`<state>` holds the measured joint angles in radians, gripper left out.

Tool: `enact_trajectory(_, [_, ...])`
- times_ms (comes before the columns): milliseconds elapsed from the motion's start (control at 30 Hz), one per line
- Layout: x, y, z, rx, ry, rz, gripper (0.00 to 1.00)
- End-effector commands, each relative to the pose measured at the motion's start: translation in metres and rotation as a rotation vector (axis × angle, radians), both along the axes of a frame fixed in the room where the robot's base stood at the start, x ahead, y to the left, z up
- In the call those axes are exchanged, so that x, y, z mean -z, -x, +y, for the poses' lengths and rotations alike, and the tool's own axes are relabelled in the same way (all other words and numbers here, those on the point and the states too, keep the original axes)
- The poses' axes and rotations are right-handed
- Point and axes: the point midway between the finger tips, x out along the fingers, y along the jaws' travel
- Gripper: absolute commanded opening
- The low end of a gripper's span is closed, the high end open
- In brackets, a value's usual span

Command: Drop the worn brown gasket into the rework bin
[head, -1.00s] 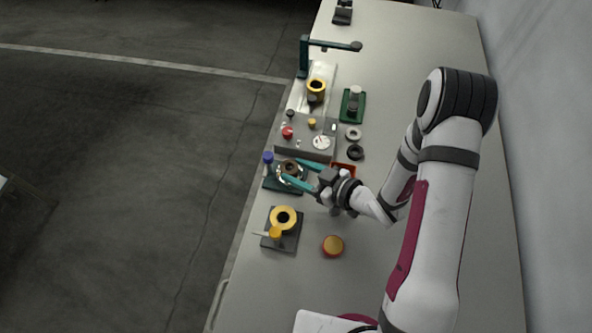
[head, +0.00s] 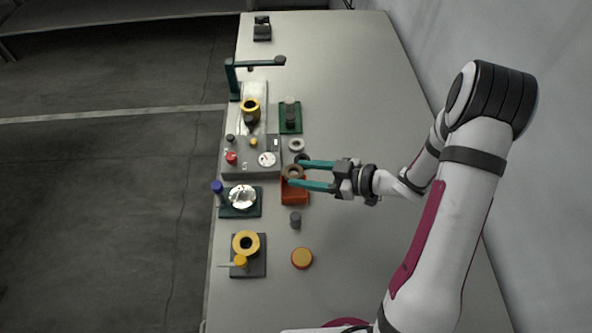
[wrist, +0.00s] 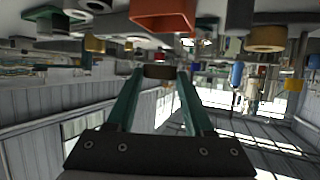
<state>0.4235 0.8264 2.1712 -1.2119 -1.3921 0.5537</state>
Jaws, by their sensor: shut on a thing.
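The worn brown gasket (head: 293,171) is a small ring held between the two teal fingers of my gripper (head: 294,172). In the wrist view, the gasket (wrist: 160,71) sits between the fingertips, seen edge-on. The orange-red rework bin (head: 294,197) is an open box on the bench. In the head view the gasket overlaps the bin's far edge, and my fingers reach in from the right. The bin (wrist: 163,20) also shows at the top of the wrist view, apart from the gasket. The gasket's exact height above the bin is hard to tell.
Left of the bin is a green-based station (head: 229,211) with a silver seat and blue knob. Behind are a control panel (head: 240,170), a black ring (head: 301,157) and a grey ring (head: 296,145). A dark cylinder (head: 295,220) stands in front. The bench's right side is open.

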Motion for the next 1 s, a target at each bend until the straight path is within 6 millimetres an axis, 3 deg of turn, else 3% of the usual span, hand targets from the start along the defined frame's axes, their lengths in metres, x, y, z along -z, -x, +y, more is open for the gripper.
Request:
enact_trajectory(267, [0.001,0.000,0.000,0.000,0.000,0.000,0.00])
enact_trajectory(700, [0.039,0.000,0.000,0.000,0.000,0.001,0.00])
enact_trajectory(1000, [0.046,0.000,0.000,0.000,0.000,-0.001,0.00])
